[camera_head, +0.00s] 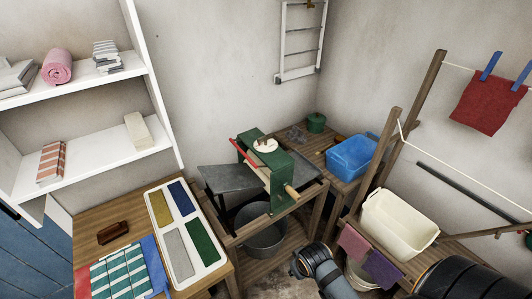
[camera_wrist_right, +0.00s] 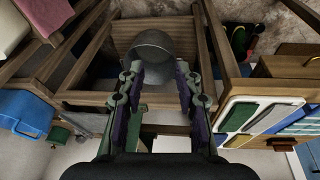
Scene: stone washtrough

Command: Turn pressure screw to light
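The mangle (camera_head: 277,175) has a green frame and stands on a wooden stand in the middle of the head view. On its top sits a round pale disc (camera_head: 265,146) with a small dark mark at its centre, which looks like the pressure screw; its setting is too small to read. A red bar (camera_head: 244,153) runs along the mangle's left side. My right gripper (camera_wrist_right: 160,76) is open, with nothing between its fingers in the wrist view. The pressure screw cannot be made out there. My left gripper is not in view.
A grey tub (camera_head: 262,228) stands under the mangle; it also shows beyond my fingers in the wrist view (camera_wrist_right: 152,50). A blue basin (camera_head: 351,156) and a cream tub (camera_head: 398,222) stand to the right. A wooden drying frame (camera_head: 380,160) rises nearby. A sorting tray (camera_head: 207,255) lies left.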

